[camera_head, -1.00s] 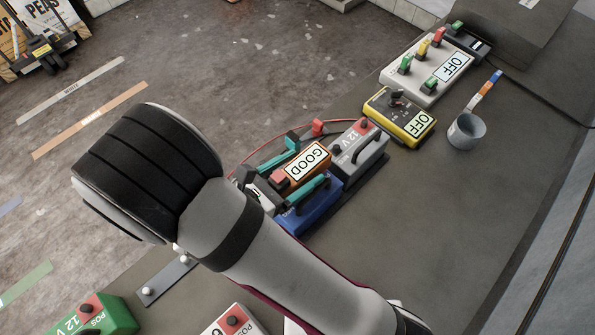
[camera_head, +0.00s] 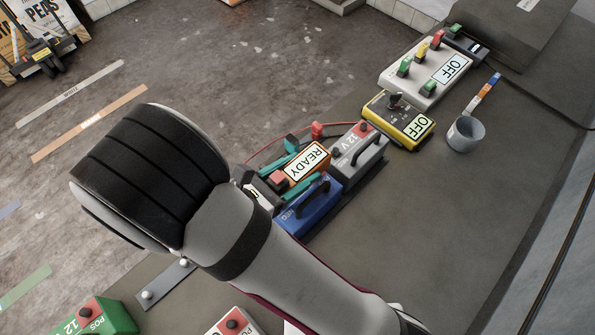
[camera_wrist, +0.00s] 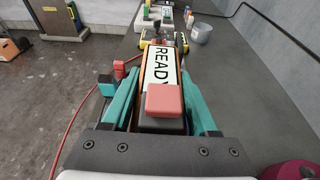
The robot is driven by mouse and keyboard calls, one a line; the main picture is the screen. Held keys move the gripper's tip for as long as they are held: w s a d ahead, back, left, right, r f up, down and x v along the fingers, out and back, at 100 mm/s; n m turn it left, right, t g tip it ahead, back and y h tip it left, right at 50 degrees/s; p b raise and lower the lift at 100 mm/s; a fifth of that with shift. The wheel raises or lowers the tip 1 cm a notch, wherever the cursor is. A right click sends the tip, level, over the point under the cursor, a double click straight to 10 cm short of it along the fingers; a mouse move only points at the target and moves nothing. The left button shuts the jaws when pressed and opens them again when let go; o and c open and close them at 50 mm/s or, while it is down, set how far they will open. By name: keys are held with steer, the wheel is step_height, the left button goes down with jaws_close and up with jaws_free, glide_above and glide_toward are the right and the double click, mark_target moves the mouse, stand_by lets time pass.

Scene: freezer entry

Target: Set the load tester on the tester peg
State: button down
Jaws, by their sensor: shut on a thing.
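The load tester (camera_head: 303,166) is an orange box with a red button and a white display reading READY. My gripper (camera_head: 308,161) is shut on it, with a teal finger along each side. The wrist view also shows the tester (camera_wrist: 160,68) between the fingers. In the head view it overlaps the blue battery (camera_head: 303,212) and the grey 12 V battery (camera_head: 358,147); any gap below it is hard to judge. A metal plate (camera_head: 166,283) with two round-topped studs lies at lower left, partly behind my arm; I cannot tell whether either is the tester peg.
A yellow meter (camera_head: 398,122) and a white switch box (camera_head: 425,75), both reading OFF, stand at the upper right. A grey cup (camera_head: 465,134) with a brush sits beside them. A green battery (camera_head: 95,318) is at lower left. The right of the counter (camera_head: 440,220) is clear.

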mark_target(298, 169)
step_height(298, 169, up, 13)
stand_by(0.8)
